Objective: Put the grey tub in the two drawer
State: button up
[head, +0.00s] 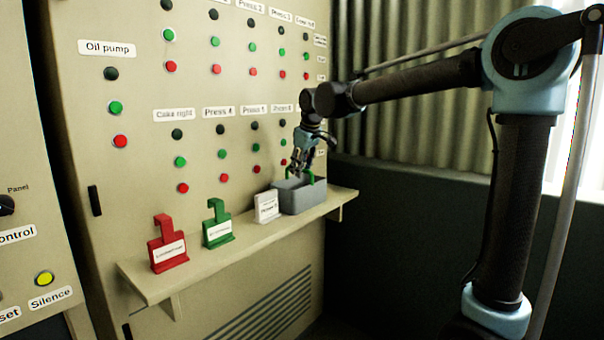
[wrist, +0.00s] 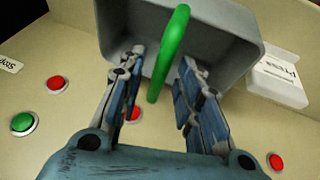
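The grey tub (head: 301,197) stands on the right end of the shelf along the control panel. A green handle (head: 312,176) arches over it. My gripper (head: 298,168) is just above the tub, reaching down toward it. In the wrist view my gripper (wrist: 160,105) is open, with the green handle (wrist: 168,55) between its spread fingers and a visible gap on both sides. The tub (wrist: 236,45) fills the top of that view. No drawer labelled two can be made out in either view.
On the shelf (head: 200,258) stand a red tag holder (head: 168,250), a green tag holder (head: 217,230) and a white card (head: 268,207) close beside the tub. The panel (head: 140,180) behind carries several protruding buttons. A corrugated wall (head: 420,120) stands at the right.

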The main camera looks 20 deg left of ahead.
jog(key=v, duration=1)
jog(key=d+f+m+h, duration=0.1)
jog(key=d+f+m, duration=0.3)
jog(key=d, duration=1.1)
jog(key=s+d+f+m, duration=0.2)
jog(key=s+d+f, duration=0.2)
jog(key=d+f, duration=0.2)
jog(key=s+d+f+m+h, duration=0.1)
jog(key=s+d+f, duration=0.3)
jog(key=d, duration=0.6)
jog(key=s+d+f+m, duration=0.2)
jog(key=s+d+f, duration=0.2)
jog(key=d+f, duration=0.4)
jog(key=shift+d+m+g+h, duration=0.15)
jog(key=shift+m+g+h, duration=0.25)
jog(key=shift+o, duration=0.5)
jog(key=s+d+f+m, duration=0.4)
jog(key=s+d+f, duration=0.3)
jog(key=s+f, duration=0.3)
notch_tip(320, 180, down, 3)
jog(key=shift+s+r+g+h, duration=0.2)
jog(key=shift+g+h, duration=0.1)
jog(key=shift+g, duration=0.1)
jog(key=shift+d, duration=0.15)
